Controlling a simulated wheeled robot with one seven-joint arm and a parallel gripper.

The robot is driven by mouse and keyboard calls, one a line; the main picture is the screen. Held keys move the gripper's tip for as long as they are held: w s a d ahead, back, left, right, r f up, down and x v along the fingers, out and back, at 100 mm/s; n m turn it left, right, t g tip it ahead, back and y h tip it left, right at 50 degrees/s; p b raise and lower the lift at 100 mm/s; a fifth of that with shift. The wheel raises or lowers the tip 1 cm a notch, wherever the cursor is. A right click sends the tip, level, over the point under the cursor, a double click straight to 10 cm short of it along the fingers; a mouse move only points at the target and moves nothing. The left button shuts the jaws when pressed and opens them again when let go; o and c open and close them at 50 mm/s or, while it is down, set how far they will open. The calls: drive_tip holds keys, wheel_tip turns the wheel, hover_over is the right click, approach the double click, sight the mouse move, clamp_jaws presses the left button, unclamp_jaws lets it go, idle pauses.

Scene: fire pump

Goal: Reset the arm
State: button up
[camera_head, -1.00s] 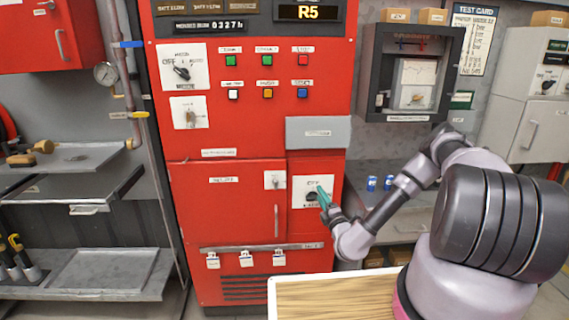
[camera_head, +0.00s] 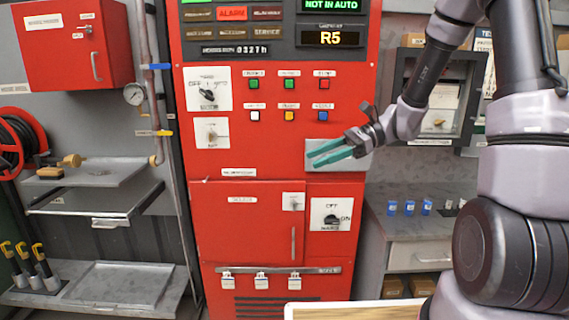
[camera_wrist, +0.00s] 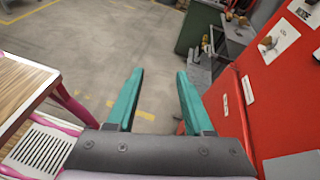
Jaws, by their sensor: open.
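My gripper (camera_head: 328,154) is open and empty, with two teal fingers pointing left in the head view. It is raised in front of the red pump panel (camera_head: 240,163), over the grey plate on the panel's right side. In the wrist view my gripper (camera_wrist: 157,95) has its fingers well apart with only floor between them. My arm is folded up at the right of the head view. The lower rotary switch (camera_head: 331,219) is below the gripper and apart from it.
A wood-topped table (camera_head: 360,311) stands at the bottom front. Grey shelves (camera_head: 110,285) and a hose reel (camera_head: 18,140) are at the left. A grey counter with blue items (camera_head: 408,208) is at the right. The wrist view shows open floor (camera_wrist: 120,40).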

drive_tip(key=s+d+r+n+t+h, duration=0.9)
drive_tip(key=d+r, duration=0.5)
drive_tip(key=d, duration=0.2)
drive_tip(key=s+n+h, duration=0.1)
drive_tip(key=s+h, duration=0.1)
drive_tip(key=s, duration=0.1)
drive_tip(key=shift+s+r+h, duration=0.25)
drive_tip(key=shift+s+h, duration=0.05)
drive_tip(key=shift+h, duration=0.1)
idle(0.5)
